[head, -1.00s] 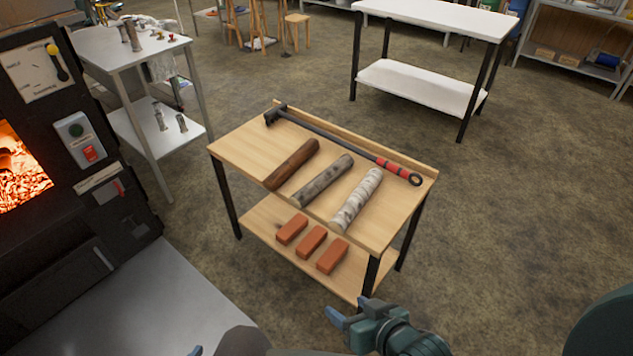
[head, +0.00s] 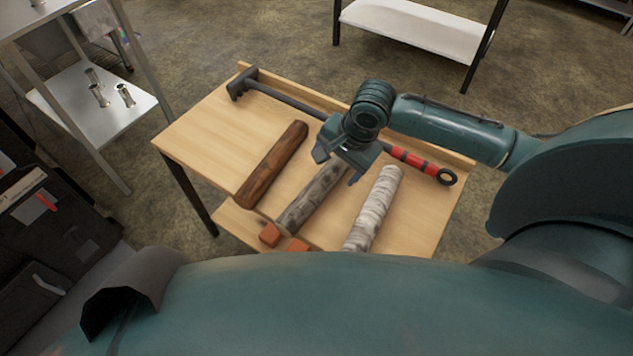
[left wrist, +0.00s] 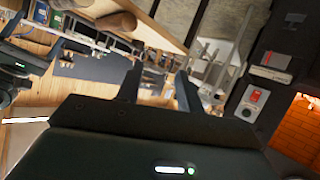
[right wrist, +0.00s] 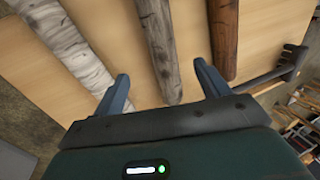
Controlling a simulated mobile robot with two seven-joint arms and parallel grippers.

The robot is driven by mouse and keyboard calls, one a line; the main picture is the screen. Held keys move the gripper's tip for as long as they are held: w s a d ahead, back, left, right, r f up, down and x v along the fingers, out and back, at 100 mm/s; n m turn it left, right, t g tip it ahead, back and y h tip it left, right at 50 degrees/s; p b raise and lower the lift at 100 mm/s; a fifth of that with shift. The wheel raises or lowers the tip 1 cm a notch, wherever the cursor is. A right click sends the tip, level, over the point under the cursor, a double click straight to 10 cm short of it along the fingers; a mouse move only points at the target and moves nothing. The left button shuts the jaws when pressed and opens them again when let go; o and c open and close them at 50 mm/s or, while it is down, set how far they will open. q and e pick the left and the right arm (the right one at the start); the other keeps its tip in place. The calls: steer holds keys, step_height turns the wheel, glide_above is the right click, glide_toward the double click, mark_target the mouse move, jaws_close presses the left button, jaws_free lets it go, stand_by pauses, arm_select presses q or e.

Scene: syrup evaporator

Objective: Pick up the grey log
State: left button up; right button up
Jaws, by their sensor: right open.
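The grey log (head: 314,197) lies on the wooden table top (head: 208,140), between a brown log (head: 272,163) and a pale birch log (head: 374,209). My right gripper (head: 338,168) is open over the upper part of the grey log. In the right wrist view the grey log (right wrist: 160,45) runs into the gap between the open fingers (right wrist: 160,72). I cannot tell how far above it they are. My left gripper (left wrist: 158,85) shows only in the left wrist view, open with nothing between its fingers, away from the logs.
A dark poker-like tool with a red grip (head: 414,160) lies along the table's back edge, behind the right gripper. Orange bricks (head: 269,234) sit on the shelf below. A metal stand (head: 70,106) is at left, and a white-shelved table (head: 420,32) is at the back.

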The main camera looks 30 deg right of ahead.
steer(key=b+x, duration=0.2)
steer(key=x, duration=0.8)
steer(key=shift+a, duration=0.2)
steer(key=shift+c, duration=0.5)
steer(key=c, duration=1)
steer(key=shift+w+r, duration=0.1)
steer(key=shift+c, duration=0.9)
